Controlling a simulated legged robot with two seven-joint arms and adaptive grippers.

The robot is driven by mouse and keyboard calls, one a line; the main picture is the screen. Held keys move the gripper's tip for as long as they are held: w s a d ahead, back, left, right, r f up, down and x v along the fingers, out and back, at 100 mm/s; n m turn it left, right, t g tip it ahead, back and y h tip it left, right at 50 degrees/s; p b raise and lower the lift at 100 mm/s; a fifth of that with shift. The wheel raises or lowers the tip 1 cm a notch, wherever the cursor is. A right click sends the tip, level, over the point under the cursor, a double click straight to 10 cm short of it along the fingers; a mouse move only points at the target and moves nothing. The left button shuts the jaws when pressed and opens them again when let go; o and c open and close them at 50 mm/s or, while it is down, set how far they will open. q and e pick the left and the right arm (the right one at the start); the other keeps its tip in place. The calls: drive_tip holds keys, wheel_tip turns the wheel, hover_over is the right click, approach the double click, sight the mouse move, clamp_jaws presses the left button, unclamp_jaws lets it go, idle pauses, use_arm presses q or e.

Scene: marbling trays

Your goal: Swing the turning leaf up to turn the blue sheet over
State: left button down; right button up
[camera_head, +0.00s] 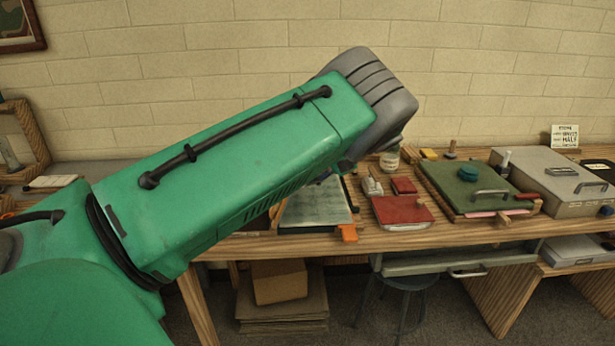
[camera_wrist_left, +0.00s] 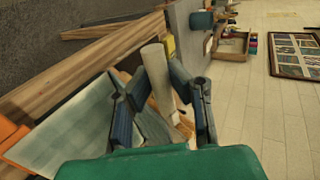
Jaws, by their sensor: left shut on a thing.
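My left gripper (camera_wrist_left: 166,108) shows in the left wrist view, shut on an upright pale round bar or handle (camera_wrist_left: 156,75). In the head view my green arm hides most of this gripper. A flat board with a pale blue-grey face and dark edge (camera_head: 316,207) lies on the bench just below my forearm. A pale blue-grey flat surface also shows in the left wrist view (camera_wrist_left: 68,130), left of the gripper. I cannot tell leaf from blue sheet there, nor what the bar joins to. My right gripper is in neither view.
An orange clip-like piece (camera_head: 348,233) sits at the board's front right corner. To the right are a red block (camera_head: 402,211), a green-topped press or tray (camera_head: 468,186) and a grey case (camera_head: 550,178). A wooden bench edge (camera_head: 400,242) runs along the front.

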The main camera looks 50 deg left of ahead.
use_arm(q)
drive_tip(key=shift+d+f, duration=0.2)
drive_tip(key=shift+f, duration=0.2)
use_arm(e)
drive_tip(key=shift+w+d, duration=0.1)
use_arm(q)
drive_tip(key=c, duration=1.5)
unclamp_jaws()
drive_tip(key=shift+w, duration=0.1)
drive_tip(key=shift+o, duration=0.2)
drive_tip(key=v, duration=0.7)
drive_tip(key=shift+w, duration=0.5)
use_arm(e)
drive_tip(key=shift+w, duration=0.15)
